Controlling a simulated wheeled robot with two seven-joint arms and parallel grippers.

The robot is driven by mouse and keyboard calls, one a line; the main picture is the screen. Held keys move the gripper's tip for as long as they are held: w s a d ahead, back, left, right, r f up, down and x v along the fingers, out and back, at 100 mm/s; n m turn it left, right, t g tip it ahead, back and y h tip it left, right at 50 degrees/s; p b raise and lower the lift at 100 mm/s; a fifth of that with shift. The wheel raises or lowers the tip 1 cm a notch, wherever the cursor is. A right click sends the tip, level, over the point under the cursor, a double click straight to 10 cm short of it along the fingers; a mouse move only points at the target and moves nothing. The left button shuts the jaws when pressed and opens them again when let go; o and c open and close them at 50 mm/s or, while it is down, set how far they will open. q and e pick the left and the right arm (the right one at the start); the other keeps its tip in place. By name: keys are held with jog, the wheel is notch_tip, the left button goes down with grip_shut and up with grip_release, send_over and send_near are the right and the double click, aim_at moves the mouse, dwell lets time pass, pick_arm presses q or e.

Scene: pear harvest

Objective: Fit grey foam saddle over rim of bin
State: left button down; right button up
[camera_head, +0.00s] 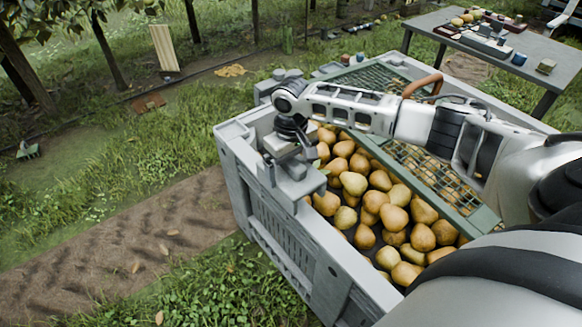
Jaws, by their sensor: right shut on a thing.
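The bin (232,137) is a big light grey plastic crate full of yellow-brown pears (380,205). My right arm reaches in from the right across the bin. Its gripper (291,148) points down at the bin's left rim and is shut on the grey foam saddle (293,184). The saddle is a pale grey block at the rim, with part hanging on the outer side of the wall. The gripper hides its top, and I cannot tell whether it is fully seated. My left gripper is not in view.
A green mesh-topped frame (455,205) lies across the bin over part of the pears. A brown curved handle (423,84) stands near it. Another grey piece (281,80) is at the bin's far left corner. A grey table (540,50) with small items stands at the back right.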

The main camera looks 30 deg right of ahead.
notch_tip(320, 180, down, 2)
jog(key=shift+f+b, duration=0.15)
jog(key=shift+b, duration=0.85)
jog(key=shift+f+b, duration=0.75)
jog(key=shift+b, duration=0.3)
jog(key=shift+f+p, duration=0.1)
jog(key=shift+p, duration=0.3)
jog(key=shift+f, duration=0.75)
jog(key=shift+f+b, duration=0.4)
jog(key=shift+f, duration=1.2)
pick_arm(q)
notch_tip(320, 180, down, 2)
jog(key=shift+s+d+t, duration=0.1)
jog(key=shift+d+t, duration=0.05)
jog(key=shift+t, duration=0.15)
pick_arm(e)
jog(key=shift+f, duration=0.15)
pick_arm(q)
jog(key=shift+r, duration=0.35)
pick_arm(e)
jog(key=shift+f, duration=0.35)
jog(key=o, duration=0.6)
